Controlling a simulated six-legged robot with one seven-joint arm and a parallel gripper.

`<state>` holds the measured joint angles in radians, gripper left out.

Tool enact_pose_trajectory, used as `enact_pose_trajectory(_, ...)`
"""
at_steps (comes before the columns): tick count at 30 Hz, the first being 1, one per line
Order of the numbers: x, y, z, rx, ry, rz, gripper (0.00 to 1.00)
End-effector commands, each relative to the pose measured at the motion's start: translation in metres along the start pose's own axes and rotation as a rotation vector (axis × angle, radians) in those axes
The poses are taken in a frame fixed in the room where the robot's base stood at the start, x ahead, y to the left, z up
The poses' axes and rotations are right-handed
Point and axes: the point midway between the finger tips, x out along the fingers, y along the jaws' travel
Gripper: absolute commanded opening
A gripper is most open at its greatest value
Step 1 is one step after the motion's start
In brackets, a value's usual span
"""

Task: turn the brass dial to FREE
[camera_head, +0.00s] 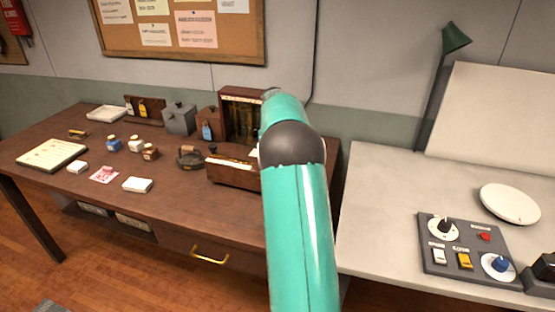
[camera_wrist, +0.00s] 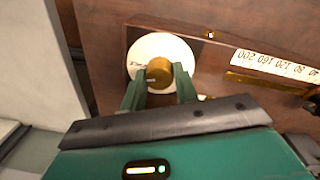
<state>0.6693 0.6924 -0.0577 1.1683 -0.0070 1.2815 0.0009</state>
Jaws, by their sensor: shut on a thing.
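The brass dial (camera_wrist: 159,71) shows in the wrist view, a round knob on a white disc (camera_wrist: 150,48) set in a dark wooden panel. Small marks at the disc's left edge are too small to read. My gripper (camera_wrist: 160,80) is shut on the brass dial, with one green finger on each side of it. In the head view, my teal arm reaches toward the wooden instrument box (camera_head: 235,174) on the brown table. The arm hides the box's right part, my gripper and the dial there.
A number scale (camera_wrist: 275,65) and a brass strip (camera_wrist: 262,82) lie right of the dial. The brown table (camera_head: 100,205) holds bottles, a grey box (camera_head: 179,118) and a notebook (camera_head: 52,154). A pale bench (camera_head: 380,200) with a control panel (camera_head: 465,262) stands at right.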

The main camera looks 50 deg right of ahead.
Motion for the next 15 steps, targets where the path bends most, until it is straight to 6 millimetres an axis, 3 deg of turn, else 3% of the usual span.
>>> enact_pose_trajectory(15,-0.0009,0.0004,-0.0003,0.205,-0.008,0.001,0.07)
